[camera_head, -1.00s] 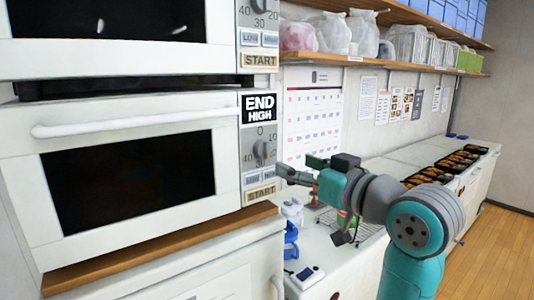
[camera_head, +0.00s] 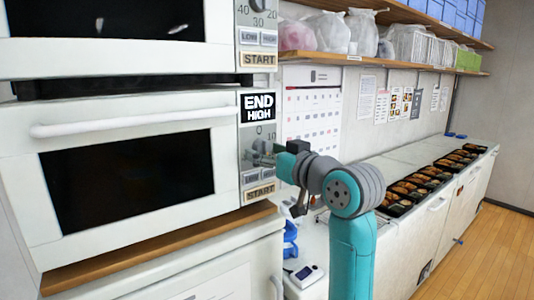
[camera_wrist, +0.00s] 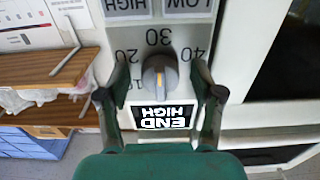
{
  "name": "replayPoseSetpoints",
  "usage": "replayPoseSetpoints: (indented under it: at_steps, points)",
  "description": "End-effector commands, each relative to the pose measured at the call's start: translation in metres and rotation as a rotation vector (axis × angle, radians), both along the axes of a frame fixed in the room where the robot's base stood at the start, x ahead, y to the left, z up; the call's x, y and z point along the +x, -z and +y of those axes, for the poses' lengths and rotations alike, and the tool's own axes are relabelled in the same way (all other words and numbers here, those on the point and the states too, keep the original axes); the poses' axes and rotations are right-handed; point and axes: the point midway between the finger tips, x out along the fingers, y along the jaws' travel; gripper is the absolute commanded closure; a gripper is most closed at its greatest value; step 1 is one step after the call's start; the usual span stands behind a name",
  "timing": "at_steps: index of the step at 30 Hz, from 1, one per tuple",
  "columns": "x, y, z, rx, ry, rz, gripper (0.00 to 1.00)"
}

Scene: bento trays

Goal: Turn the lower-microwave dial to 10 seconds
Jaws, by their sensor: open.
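The lower microwave (camera_head: 100,115) has a white front and a dark window. Its dial (camera_wrist: 160,76) is a grey knob with a small orange mark, on a panel numbered 20, 30 and 40; the wrist view shows it upside down. My gripper (camera_wrist: 160,68) is open, with one finger on each side of the dial and a visible gap to both. The display (camera_head: 258,107) reads END HIGH. The exact dial setting is hard to read.
The LOW and HIGH buttons (camera_wrist: 155,6) and the START button (camera_head: 260,193) are close to the dial. Another microwave (camera_head: 110,30) is above. A counter (camera_head: 400,165) with food trays (camera_head: 410,190) stretches off to the right.

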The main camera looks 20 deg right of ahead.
Motion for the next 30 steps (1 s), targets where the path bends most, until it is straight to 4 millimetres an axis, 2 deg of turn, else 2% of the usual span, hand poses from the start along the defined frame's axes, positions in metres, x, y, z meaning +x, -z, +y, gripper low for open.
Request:
replayPoseSetpoints:
  at_steps: [2,6,9,20,30]
  points:
    - [-0.0002,-0.0001,-0.0001,0.000,0.000,0.000,0.36]
    - [-0.0003,-0.0001,-0.0001,0.000,0.000,0.000,0.71]
    - [-0.0003,-0.0001,-0.0001,0.000,0.000,0.000,0.92]
    - [-0.0003,0.0000,-0.0005,-0.044,0.000,-0.014,0.92]
    - [0.0002,-0.0002,-0.0019,-0.265,0.000,-0.086,0.92]
